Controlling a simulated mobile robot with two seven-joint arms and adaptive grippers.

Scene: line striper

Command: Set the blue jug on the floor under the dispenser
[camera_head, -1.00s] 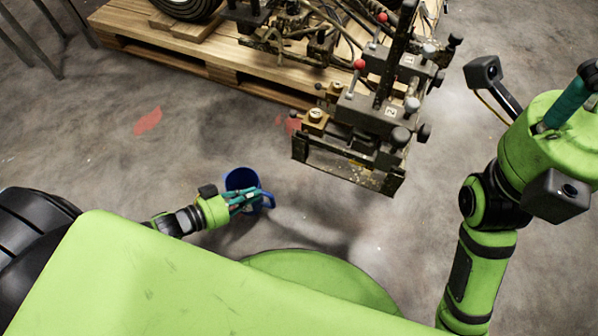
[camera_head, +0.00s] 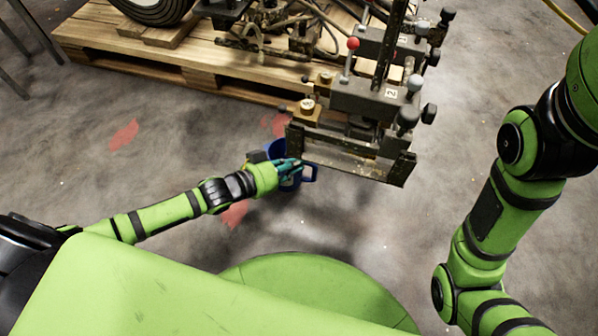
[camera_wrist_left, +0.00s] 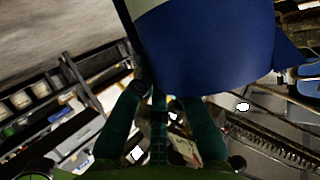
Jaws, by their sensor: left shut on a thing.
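The blue jug (camera_head: 274,149) is in my left gripper (camera_head: 290,168), beside the left end of the dispenser (camera_head: 345,158). The dispenser's dark frame hides part of the jug's right side in the head view. The jug's handle (camera_head: 309,173) points right, below the dispenser's edge. In the left wrist view the jug (camera_wrist_left: 210,50) fills the top middle, with my teal fingers (camera_wrist_left: 160,120) against it. The left gripper is shut on the jug. Whether the jug touches the floor cannot be told. My right arm shows at the right; its gripper is out of view.
A wooden pallet (camera_head: 160,66) carrying the striper machine stands behind. The dispenser juts out from it over the concrete floor (camera_head: 110,170). Red paint patches (camera_head: 124,134) mark the floor. Clear floor lies in front of the dispenser.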

